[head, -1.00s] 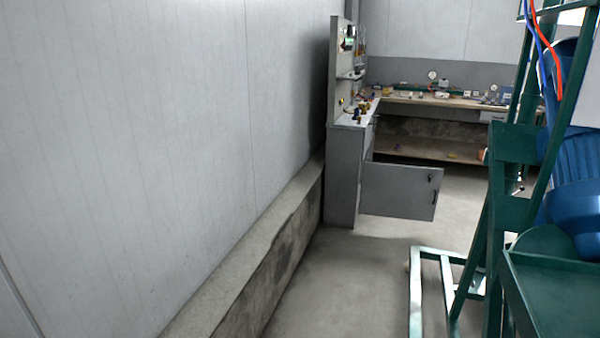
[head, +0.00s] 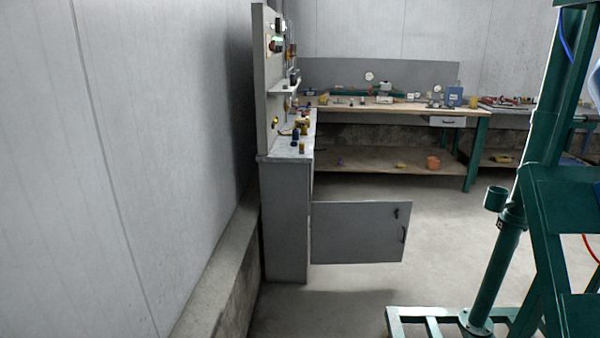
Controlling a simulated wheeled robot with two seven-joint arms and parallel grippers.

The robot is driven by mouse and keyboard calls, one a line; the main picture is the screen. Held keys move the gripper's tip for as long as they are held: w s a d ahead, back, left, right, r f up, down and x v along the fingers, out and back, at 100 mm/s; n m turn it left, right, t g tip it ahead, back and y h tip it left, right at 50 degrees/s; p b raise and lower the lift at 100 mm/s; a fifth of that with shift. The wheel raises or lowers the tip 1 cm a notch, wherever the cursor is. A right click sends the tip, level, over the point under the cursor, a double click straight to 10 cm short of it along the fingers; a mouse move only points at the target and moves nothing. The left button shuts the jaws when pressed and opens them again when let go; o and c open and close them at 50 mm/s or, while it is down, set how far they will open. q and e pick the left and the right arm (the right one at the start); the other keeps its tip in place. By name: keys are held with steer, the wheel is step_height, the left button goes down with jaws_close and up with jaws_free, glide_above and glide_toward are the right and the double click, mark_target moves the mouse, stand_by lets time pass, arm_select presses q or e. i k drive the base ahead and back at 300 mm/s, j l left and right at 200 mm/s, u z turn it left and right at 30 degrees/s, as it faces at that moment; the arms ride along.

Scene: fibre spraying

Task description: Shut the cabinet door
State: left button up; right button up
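The grey cabinet (head: 286,225) stands against the left wall in the head view, with its side panel facing me. Its door (head: 358,232) stands open, swung out to the right of the cabinet, with its flat face toward me. A dark handle (head: 404,234) and a small dark lock or latch above it show near the door's right edge. The inside of the cabinet is hidden from here. Neither of my grippers is in view.
A green steel frame (head: 510,250) with a foot on the floor stands at the right. A wooden workbench (head: 400,108) with tools runs along the back. A low concrete ledge (head: 215,260) follows the left wall. Floor between cabinet and frame is clear.

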mark_target(342, 231)
steer(key=i+z, duration=0.2)
steer(key=i, duration=0.3)
steer(key=i+z, duration=0.15)
steer(key=i, duration=0.4)
steer(key=i+j+z, duration=0.2)
steer(key=i, duration=0.3)
steer(key=i+j+z, duration=0.2)
steer(key=i, duration=0.3)
